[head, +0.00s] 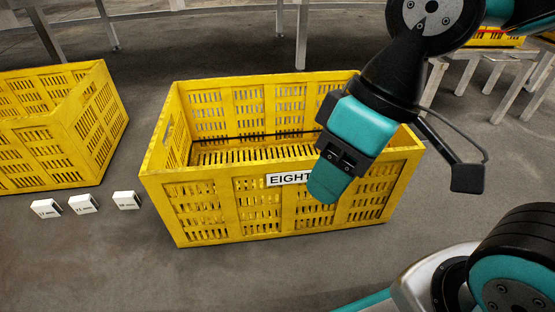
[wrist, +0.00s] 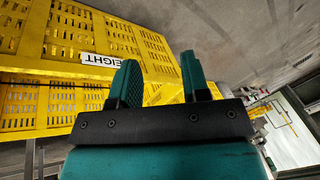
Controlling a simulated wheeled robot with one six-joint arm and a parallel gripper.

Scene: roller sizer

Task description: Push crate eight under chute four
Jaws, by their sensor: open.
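Crate eight (head: 225,213) is a yellow slatted crate standing upright on the floor in the middle of the head view. A white label (head: 287,179) reading EIGHT is on its near wall, and the crate looks empty. My gripper (head: 327,185) is in front of the near wall, beside the label and partly covering it; I cannot tell whether it touches the wall. In the wrist view the two teal fingers (wrist: 158,82) are apart with nothing between them, and the crate (wrist: 60,55) fills the left side. I cannot make out chute four in either view.
Another yellow crate (head: 45,145) stands at the left. Several small white printed blocks (head: 83,204) lie on the floor between the crates. Metal legs (head: 301,35) stand behind crate eight, and a metal frame (head: 500,70) is at the back right. The floor in front is clear.

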